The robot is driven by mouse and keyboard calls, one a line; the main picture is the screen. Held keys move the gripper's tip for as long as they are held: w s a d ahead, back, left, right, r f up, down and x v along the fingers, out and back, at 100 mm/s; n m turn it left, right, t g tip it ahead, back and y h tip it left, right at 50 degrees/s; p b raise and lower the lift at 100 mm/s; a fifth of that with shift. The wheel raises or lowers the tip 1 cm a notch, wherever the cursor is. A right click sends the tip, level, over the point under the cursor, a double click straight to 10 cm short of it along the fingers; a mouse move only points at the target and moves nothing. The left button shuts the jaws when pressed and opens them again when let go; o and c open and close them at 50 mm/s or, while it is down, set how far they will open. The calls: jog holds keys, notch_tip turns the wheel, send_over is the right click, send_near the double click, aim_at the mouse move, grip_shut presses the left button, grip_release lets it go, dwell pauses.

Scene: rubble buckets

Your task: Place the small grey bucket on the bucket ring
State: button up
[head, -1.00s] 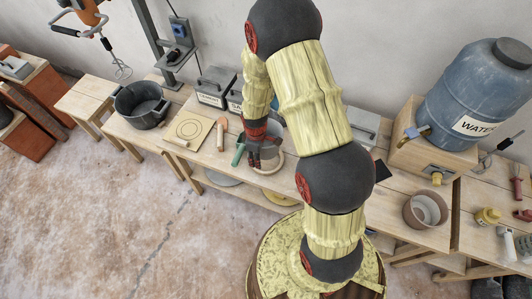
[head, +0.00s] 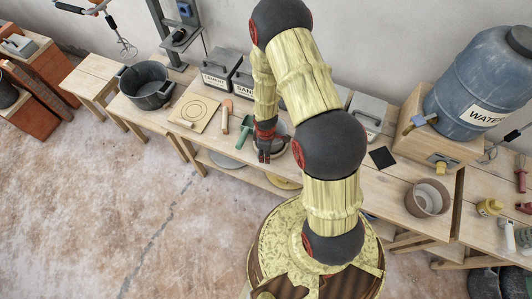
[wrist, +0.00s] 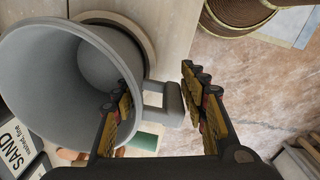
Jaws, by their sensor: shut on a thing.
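The small grey bucket (wrist: 38,60) fills the left of the wrist view, its open mouth facing the camera. Its squared handle (wrist: 172,105) lies between the two fingers of my gripper (wrist: 160,100), which is shut on the bucket at its handle side. A tan round rim (wrist: 142,28), apparently the bucket ring, curves out behind the bucket's base. Whether the bucket touches it cannot be told. In the head view my gripper (head: 264,153) is over the front edge of the bench, with the bucket (head: 283,133) partly hidden behind my arm.
A board with drawn circles (head: 195,114), a wooden-handled tool (head: 227,107) and a green-handled tool (head: 244,132) lie left of my gripper. Boxes marked cement (head: 216,77) and sand (head: 243,82) stand behind. A black bucket (head: 146,88) is farther left; a brown pot (head: 428,198) is right.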

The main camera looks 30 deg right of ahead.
jog(key=shift+f, duration=0.15)
jog(key=o, duration=1.5)
jog(key=shift+o, duration=0.4)
